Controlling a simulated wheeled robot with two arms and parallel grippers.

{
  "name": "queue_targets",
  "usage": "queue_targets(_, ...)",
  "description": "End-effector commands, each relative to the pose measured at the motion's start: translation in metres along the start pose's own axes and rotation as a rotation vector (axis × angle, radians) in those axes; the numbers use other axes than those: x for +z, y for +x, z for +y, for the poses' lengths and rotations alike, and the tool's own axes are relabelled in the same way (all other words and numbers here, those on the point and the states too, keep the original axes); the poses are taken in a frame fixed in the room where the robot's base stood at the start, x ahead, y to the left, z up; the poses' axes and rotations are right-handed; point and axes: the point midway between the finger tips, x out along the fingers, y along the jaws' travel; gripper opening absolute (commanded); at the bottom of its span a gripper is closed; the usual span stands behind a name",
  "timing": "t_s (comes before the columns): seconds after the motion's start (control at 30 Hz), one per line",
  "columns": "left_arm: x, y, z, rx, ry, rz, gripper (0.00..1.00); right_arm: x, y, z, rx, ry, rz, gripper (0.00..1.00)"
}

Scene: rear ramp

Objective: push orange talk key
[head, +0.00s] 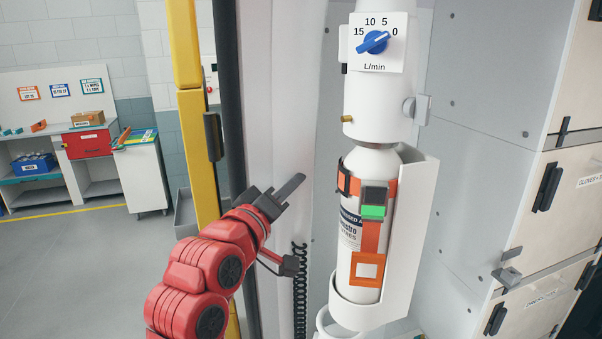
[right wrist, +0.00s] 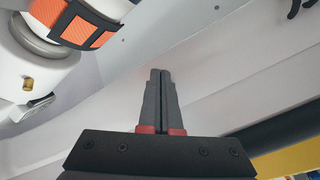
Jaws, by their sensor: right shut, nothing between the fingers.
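I cannot make out an orange talk key for sure in either view. My right gripper (head: 297,182) is shut and empty in the head view, left of the white cylinder and apart from it, in front of a pale upright panel. In the right wrist view its closed fingers (right wrist: 160,75) point toward the pale surface, with nothing between them. A black coiled cord (head: 299,300) hangs below the gripper; its upper end is partly hidden behind a dark part. My left gripper is not in view.
A white cylinder (head: 368,165) with orange bands, a green-faced device (head: 373,211) and an orange square frame (head: 367,284) stands in a white holder (head: 413,230). Above is a blue dial (head: 374,42). A yellow post (head: 190,130) stands left; drawers (head: 555,220) are right.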

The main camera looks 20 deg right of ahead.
Motion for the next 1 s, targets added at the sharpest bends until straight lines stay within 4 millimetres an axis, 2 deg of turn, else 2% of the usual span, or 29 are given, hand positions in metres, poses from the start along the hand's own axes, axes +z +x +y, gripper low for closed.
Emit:
queue_targets(0.53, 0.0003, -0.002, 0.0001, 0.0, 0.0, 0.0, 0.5, -0.0023, 0.003, -0.0019, 0.0, -0.001, 0.0, 0.0)
queue_targets(1.0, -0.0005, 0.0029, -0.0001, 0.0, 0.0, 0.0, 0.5, 0.0047, -0.0058, 0.0043, -0.001, -0.001, -0.001, 0.0)
